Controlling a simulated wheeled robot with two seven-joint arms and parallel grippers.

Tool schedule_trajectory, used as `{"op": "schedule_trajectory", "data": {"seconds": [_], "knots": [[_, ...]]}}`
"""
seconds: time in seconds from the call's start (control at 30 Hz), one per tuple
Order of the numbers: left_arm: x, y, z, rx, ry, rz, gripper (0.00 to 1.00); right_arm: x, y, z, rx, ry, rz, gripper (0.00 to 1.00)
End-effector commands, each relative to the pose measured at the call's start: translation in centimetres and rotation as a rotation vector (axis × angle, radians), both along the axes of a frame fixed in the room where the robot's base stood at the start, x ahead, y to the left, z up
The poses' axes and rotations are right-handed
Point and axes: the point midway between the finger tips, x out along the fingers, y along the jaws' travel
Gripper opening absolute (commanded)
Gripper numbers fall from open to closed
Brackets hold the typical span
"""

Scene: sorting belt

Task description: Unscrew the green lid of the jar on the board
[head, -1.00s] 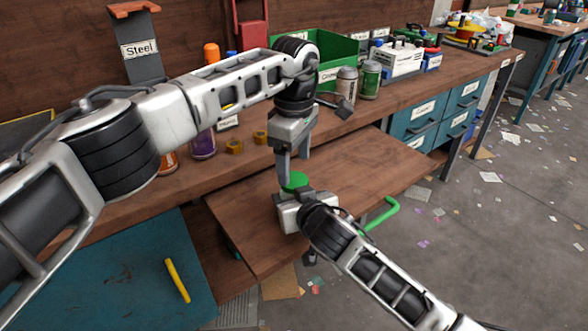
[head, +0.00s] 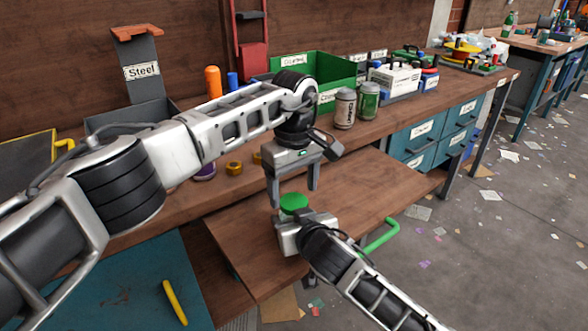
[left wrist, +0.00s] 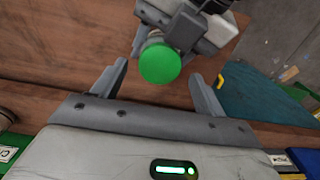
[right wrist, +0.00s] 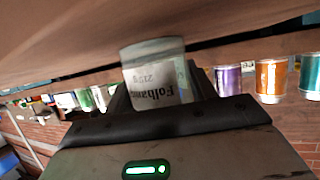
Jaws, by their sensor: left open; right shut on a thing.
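The jar's green lid (head: 293,202) shows just below my left gripper (head: 293,189). In the left wrist view the round lid (left wrist: 160,63) lies between the two spread fingers, with a gap on each side. My left gripper is open and empty, pointing down. My right gripper (head: 291,232) is shut on the jar, which it mostly hides in the head view. In the right wrist view the clear jar (right wrist: 152,52) with a white label appears upside down between the fingers, its base at the board. The brown board (head: 365,190) is under it.
Cans (head: 345,108) and green bins (head: 325,72) stand on the bench behind. A green handle (head: 381,236) sticks out at the board's front edge. The board's right part is clear.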

Motion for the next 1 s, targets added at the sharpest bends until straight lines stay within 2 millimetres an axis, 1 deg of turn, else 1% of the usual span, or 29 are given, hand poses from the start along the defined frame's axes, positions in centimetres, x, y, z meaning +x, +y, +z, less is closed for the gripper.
{"op": "schedule_trajectory", "data": {"seconds": [0.03,0.2,0.5,0.57,0.6,0.67,0.7,0.73,1.0], "knots": [[0.0,0.0,-0.7,0.001,0.002,0.001,0.72,0.0,0.0,-0.1,-0.001,0.002,0.000,0.00],[0.0,0.0,-2.0,0.001,0.001,0.002,0.72,0.0,0.0,-0.1,-0.001,0.002,0.000,0.00],[0.0,0.0,-2.2,0.001,-0.001,0.001,0.72,0.0,0.0,-0.1,-0.001,0.002,0.000,0.00],[0.0,0.0,-2.2,0.001,-0.001,0.001,0.56,0.0,0.0,-0.1,-0.001,0.002,0.000,0.00],[0.0,0.0,-2.1,0.001,-0.001,0.001,0.45,0.0,0.0,-0.1,-0.001,0.002,0.000,0.00],[0.0,0.0,-2.1,0.001,-0.001,0.001,0.28,0.0,0.0,-0.1,-0.001,0.002,0.000,0.00],[0.0,0.0,-2.1,0.001,-0.001,0.001,0.25,0.0,0.0,-0.1,-0.001,0.002,0.000,0.00],[0.0,0.0,-2.1,0.001,-0.001,0.001,0.24,0.0,0.0,-0.1,-0.001,0.002,0.000,0.00],[0.0,0.0,-2.1,0.001,-0.001,0.020,0.23,0.0,0.0,-0.1,-0.001,0.002,0.000,0.00]]}}
